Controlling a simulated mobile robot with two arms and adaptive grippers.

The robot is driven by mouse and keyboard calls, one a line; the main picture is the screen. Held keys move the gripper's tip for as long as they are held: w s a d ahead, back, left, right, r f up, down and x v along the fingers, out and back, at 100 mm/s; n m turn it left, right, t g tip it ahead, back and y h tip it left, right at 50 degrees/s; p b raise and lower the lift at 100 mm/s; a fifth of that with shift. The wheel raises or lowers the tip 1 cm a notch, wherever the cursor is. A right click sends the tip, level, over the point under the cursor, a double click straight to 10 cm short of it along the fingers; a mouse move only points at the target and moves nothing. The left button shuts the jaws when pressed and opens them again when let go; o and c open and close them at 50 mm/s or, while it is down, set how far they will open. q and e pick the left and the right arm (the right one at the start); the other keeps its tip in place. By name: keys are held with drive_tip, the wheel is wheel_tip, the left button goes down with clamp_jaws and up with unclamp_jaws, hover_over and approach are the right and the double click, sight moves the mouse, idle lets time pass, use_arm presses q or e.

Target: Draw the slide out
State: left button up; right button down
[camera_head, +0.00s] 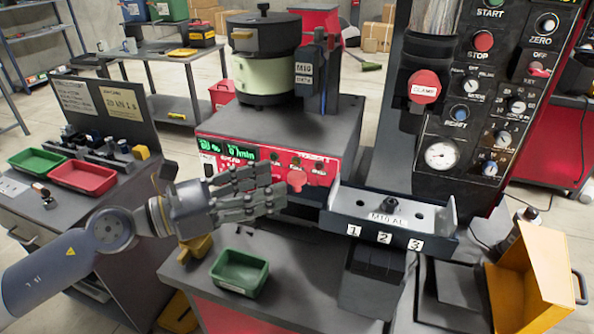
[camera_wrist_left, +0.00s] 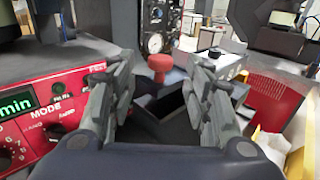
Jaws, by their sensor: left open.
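A red knob (camera_head: 297,181) shows just beyond my left fingertips, at the front of the red feeder base; in the left wrist view the red knob (camera_wrist_left: 160,62) stands on a short stem, centred between the fingers but farther off. A grey tray (camera_head: 345,207) marked M10 AL and 1, 2, 3 is right of it. I cannot tell which part is the slide. My left gripper (camera_head: 277,188) is open, with the jaws (camera_wrist_left: 160,92) spread and empty. It points right, in front of the feeder's panel. My right gripper is not in view.
A bowl feeder (camera_head: 265,75) stands on the red base (camera_head: 228,150) behind the gripper. A green bin (camera_head: 240,272) sits on the bench in front. A black control panel (camera_head: 470,150) rises at right, with a yellow bin (camera_head: 530,275) below it.

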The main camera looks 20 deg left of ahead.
sight(289, 179)
use_arm(q)
drive_tip(key=shift+w+d+r+p, duration=0.15)
drive_tip(key=shift+w+d+p, duration=0.2)
drive_tip(key=shift+w+d, duration=0.1)
drive_tip(key=p+x, duration=0.3)
drive_tip(key=shift+w+r, duration=0.15)
drive_tip(key=shift+w+d+f+p, duration=0.3)
drive_tip(key=shift+w+d+p, duration=0.3)
drive_tip(key=shift+d+p, duration=0.25)
clamp_jaws()
